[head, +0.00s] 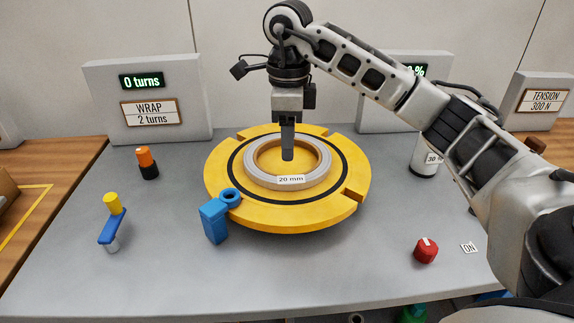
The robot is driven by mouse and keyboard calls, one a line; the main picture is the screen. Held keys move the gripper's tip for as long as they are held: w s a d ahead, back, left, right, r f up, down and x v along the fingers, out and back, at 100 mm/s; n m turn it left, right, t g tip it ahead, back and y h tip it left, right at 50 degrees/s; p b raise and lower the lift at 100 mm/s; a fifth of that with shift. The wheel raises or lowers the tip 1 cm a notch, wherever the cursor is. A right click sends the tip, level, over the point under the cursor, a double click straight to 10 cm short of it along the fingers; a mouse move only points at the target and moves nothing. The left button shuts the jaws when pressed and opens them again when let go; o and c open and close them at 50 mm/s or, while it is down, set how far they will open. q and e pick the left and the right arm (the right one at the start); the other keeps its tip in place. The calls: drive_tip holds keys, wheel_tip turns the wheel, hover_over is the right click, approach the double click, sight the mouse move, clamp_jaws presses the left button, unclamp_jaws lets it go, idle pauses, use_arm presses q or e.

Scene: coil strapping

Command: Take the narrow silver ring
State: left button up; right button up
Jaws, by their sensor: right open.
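A silver-grey ring (262,178) with a tan inner wall and a "20 mm" label lies flat on the round yellow turntable (222,180). My right gripper (288,158) points straight down, with its fingers over the ring's open middle as seen from here. The fingers line up one behind the other, so the gap between them is hard to see. The gripper is open and holds nothing visible. I cannot tell how high its tips are above the turntable. My left gripper is out of view.
A blue block with a roller (214,221) stands at the turntable's front left edge. A blue and yellow crank (112,226) and an orange-black knob (147,163) are at left, a red knob (426,251) at right. Display panels (148,100) stand behind.

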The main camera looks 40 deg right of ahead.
sight(287, 179)
wheel_tip(287, 179, down, 9)
drive_tip(key=shift+w+a+f, duration=0.1)
drive_tip(key=c, duration=1.1)
drive_tip(key=shift+r, duration=0.2)
clamp_jaws()
